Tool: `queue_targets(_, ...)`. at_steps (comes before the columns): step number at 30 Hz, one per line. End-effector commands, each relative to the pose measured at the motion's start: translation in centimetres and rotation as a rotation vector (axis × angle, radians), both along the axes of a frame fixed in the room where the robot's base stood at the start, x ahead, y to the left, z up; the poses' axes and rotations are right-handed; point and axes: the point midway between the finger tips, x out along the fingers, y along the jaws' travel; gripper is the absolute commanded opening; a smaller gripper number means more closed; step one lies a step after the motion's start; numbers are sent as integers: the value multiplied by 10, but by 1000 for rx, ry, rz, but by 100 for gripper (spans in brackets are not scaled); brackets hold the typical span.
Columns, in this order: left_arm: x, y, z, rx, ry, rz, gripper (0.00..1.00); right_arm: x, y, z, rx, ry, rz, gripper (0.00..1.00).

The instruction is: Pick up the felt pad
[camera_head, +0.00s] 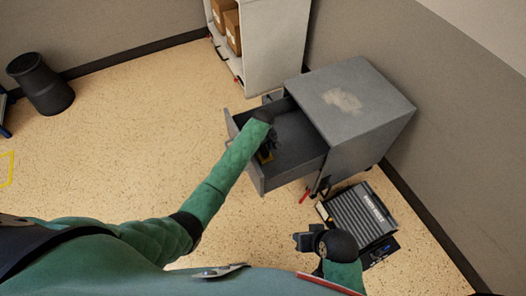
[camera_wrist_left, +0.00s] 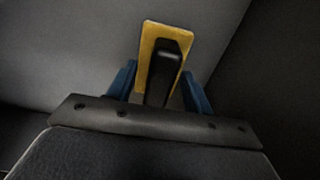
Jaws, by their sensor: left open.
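A yellow piece with a black raised part, which I take to be the felt pad (camera_wrist_left: 150,45), shows in the left wrist view. A bit of yellow also shows in the open drawer (camera_head: 305,138) in the head view. My left gripper (camera_head: 266,152) reaches down into the drawer. Its blue fingers, seen in the left wrist view (camera_wrist_left: 160,88), are open, one on each side of the yellow piece. I cannot tell whether they touch it. My right gripper (camera_head: 306,240) is at the lower right, apart from the drawer; its fingers are not clear.
The drawer belongs to a grey cabinet (camera_head: 375,115) against the wall. A grey ridged case (camera_head: 358,212) lies on the floor in front of it. A white shelf (camera_head: 275,45) with cardboard boxes stands behind. A black bin (camera_head: 42,85) is far left. The floor between is clear.

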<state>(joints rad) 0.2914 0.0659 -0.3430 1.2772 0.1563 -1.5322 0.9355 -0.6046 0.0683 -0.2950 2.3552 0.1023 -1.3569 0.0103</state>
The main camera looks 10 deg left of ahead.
Motion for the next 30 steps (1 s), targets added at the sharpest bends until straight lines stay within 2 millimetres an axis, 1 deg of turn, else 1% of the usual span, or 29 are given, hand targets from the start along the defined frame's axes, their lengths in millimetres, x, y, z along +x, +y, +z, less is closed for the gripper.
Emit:
queue_targets(1, 0, 0, 0, 0, 0, 0, 51, 0, 0, 0, 0, 0, 0, 36)
queue_targets(3, 0, 0, 0, 0, 0, 0, 37, 0, 0, 0, 0, 0, 0, 36)
queue_targets(5, 0, 0, 0, 0, 0, 0, 25, 0, 0, 0, 0, -1, 0, 36)
queue_targets(6, 0, 0, 0, 0, 0, 0, 18, 0, 0, 0, 0, -1, 0, 36)
queue_targets(8, 0, 0, 0, 0, 0, 0, 6, 0, 0, 0, 0, -1, 0, 36)
queue_targets(9, 0, 0, 0, 0, 0, 0, 2, 0, 0, 0, 0, -1, 0, 36)
queue_targets(16, 0, 0, 1, 0, 0, 0, 2, 0, 0, 0, 1, -2, 0, 36)
queue_targets(20, 0, 0, 7, -1, -1, 0, 2, 1, 0, 0, 2, -3, 0, 36)
queue_targets(23, 0, -1, 20, -2, -1, 0, 2, 2, 1, 0, 3, -6, 0, 36)
queue_targets(26, 1, -1, 40, -2, -2, 0, 2, 3, 3, -1, 8, -12, 0, 36)
queue_targets(30, -11, -29, 57, -4, -1, -2, 2, 4, 6, -2, 15, -20, 2, 36)
